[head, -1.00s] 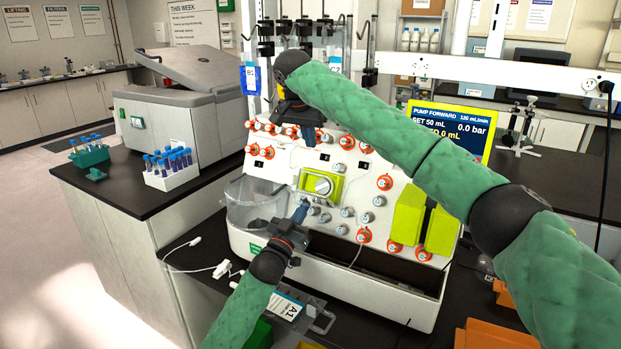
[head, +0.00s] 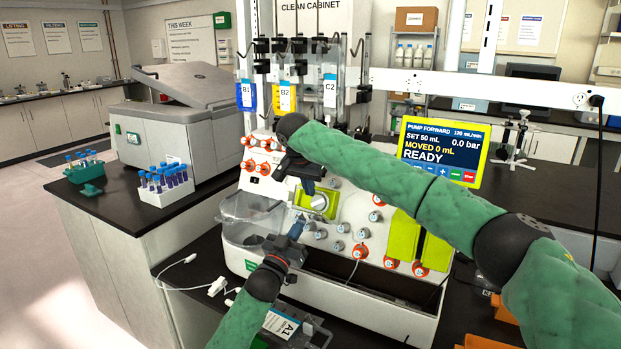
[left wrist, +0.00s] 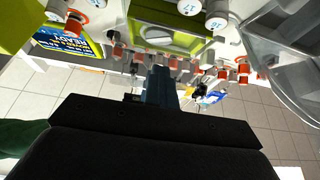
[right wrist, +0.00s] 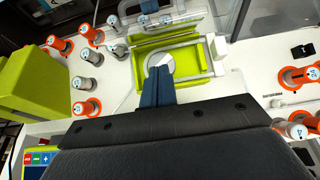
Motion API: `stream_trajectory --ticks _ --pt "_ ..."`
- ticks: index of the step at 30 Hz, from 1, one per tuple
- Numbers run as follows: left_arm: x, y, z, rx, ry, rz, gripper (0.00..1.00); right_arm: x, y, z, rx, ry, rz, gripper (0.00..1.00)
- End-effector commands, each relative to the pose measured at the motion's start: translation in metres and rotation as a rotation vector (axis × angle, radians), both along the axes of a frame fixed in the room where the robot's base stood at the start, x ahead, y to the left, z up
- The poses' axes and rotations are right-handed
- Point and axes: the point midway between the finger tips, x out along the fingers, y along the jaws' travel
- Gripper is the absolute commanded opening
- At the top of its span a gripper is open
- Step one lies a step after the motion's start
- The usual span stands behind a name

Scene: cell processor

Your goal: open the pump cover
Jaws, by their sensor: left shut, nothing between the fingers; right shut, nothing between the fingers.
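The pump is a yellow-green block (head: 303,202) with a round grey rotor, on the white machine's sloped face. In the right wrist view the green block (right wrist: 207,55) shows close up with clear, pale-edged pieces around it. I cannot tell how far its clear cover stands open. My right gripper (head: 308,187) is shut and empty, pointing down just above the pump; in the right wrist view its fingertips (right wrist: 158,72) overlap the rotor's lower edge. My left gripper (head: 299,220) is shut and empty, below and left of the pump. The left wrist view shows its fingers (left wrist: 160,75) below the pump.
A clear basin (head: 250,215) sits left of the pump. Grey and orange knobs (head: 361,251) surround it, with green blocks (head: 403,236) on the right. Bags (head: 285,97) hang above. The display (head: 440,150) reads READY. My right arm crosses the machine's upper face.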

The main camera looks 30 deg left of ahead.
Motion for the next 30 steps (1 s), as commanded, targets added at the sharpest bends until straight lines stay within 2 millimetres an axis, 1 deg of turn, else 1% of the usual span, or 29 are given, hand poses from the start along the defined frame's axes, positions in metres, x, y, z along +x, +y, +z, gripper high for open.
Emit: stream_trajectory --ticks 3,7,19,24,30 --pt "0.0 0.0 0.0 0.0 -0.001 0.0 0.0 -0.009 0.0 -0.007 -0.001 0.0 0.002 0.0" --pt "0.0 0.0 0.0 0.0 -0.001 0.0 0.0 -0.015 0.0 -0.011 0.0 0.0 0.001 0.0" --pt "0.0 0.0 0.0 0.0 0.0 0.0 0.0 -0.017 0.0 -0.013 0.0 0.0 0.0 0.0" --pt "0.0 0.0 0.0 0.0 0.0 0.0 0.0 -0.024 0.001 -0.018 -0.002 -0.03 0.002 0.0" --pt "0.0 0.0 0.0 0.0 0.0 0.0 0.0 -0.029 0.0 -0.02 -0.002 -0.059 0.0 0.0"
